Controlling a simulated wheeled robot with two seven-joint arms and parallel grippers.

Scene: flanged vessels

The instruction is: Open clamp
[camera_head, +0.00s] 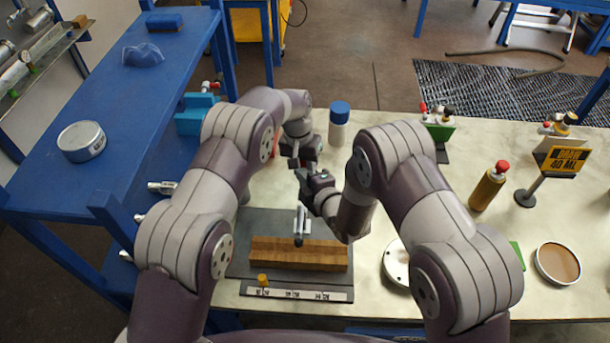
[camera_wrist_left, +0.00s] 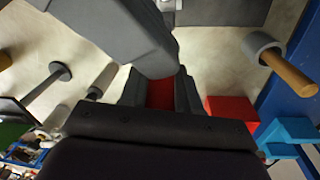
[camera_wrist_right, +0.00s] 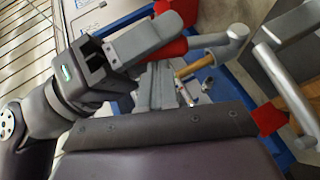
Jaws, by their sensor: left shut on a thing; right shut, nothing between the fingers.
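A silver clamp lever (camera_head: 302,220) with a dark lower end stands at the wooden block (camera_head: 300,258) on a grey plate (camera_head: 243,232). In the right wrist view a bent grey bar (camera_wrist_right: 285,92) crosses the wood. My right gripper (camera_head: 316,182) is shut and empty, close beyond the lever's upper end; I cannot tell if they touch. My left gripper (camera_head: 302,160) is just beyond it. In the left wrist view its fingers are shut around a red piece (camera_wrist_left: 160,92), mostly hidden. I cannot tell whether that piece belongs to the clamp.
Both arms crowd the space above the plate. A blue-capped bottle (camera_head: 339,127) stands beyond the grippers. A white round flange (camera_head: 396,264), brown bottle (camera_head: 487,187), sign (camera_head: 560,160) and round dish (camera_head: 557,263) are at the right. A blue shelf (camera_head: 100,185) flanks the left.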

